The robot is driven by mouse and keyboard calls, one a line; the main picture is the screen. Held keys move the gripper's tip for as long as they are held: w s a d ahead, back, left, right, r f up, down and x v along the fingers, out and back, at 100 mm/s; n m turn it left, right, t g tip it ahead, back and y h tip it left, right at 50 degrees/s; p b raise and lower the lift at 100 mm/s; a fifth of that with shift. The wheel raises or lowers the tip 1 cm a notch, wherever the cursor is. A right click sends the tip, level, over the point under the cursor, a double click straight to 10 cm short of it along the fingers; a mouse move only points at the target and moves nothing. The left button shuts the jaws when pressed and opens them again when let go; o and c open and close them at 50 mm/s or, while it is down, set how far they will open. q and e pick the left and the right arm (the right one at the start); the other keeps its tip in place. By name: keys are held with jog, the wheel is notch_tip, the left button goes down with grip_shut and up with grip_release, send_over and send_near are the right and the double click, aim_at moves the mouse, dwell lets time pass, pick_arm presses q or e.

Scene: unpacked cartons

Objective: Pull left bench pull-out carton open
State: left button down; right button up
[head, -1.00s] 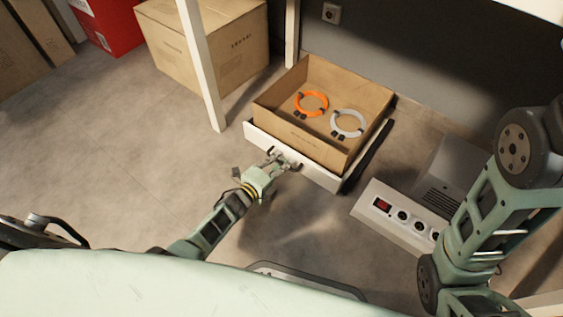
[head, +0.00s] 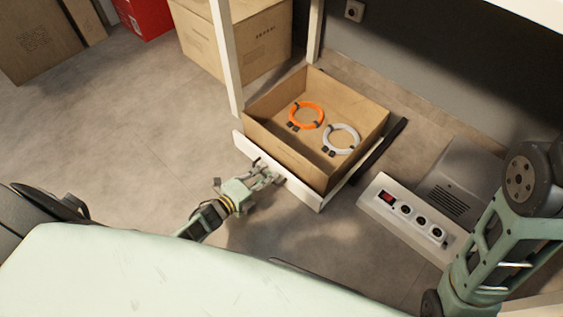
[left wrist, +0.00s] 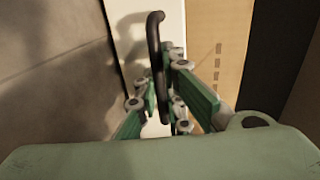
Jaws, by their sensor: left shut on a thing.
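The pull-out carton (head: 350,95) is an open-topped brown box on a pull-out under the bench, with a white front panel (head: 302,193). The pull-out stands partly out past the bench leg. An orange ring (head: 306,104) and a pale grey ring (head: 355,134) lie inside the carton. A black bar handle (left wrist: 154,30) sits on the white front in the left wrist view. My left gripper (head: 268,176) is shut on this handle; its fingers (left wrist: 168,75) partly hide the handle's lower part. My right arm shows at the right, its gripper out of view.
A white bench leg (head: 227,60) stands close to the carton's left side. A white power strip (head: 405,222) and a grey box (head: 456,185) lie right of it. A closed carton (head: 255,50) and a red box (head: 145,15) stand behind. Floor at left is clear.

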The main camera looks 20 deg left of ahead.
pick_arm(q)
jog(key=v, duration=0.3)
jog(key=f+v, duration=0.1)
jog(key=v, duration=0.2)
jog(key=f+p+v, duration=0.1)
jog(key=v, duration=0.3)
jog(key=shift+s+f, duration=0.1)
jog(key=shift+s, duration=0.1)
jog(key=c, duration=1.8)
grip_release()
jog(key=shift+c, duration=0.2)
jog(key=v, duration=1.2)
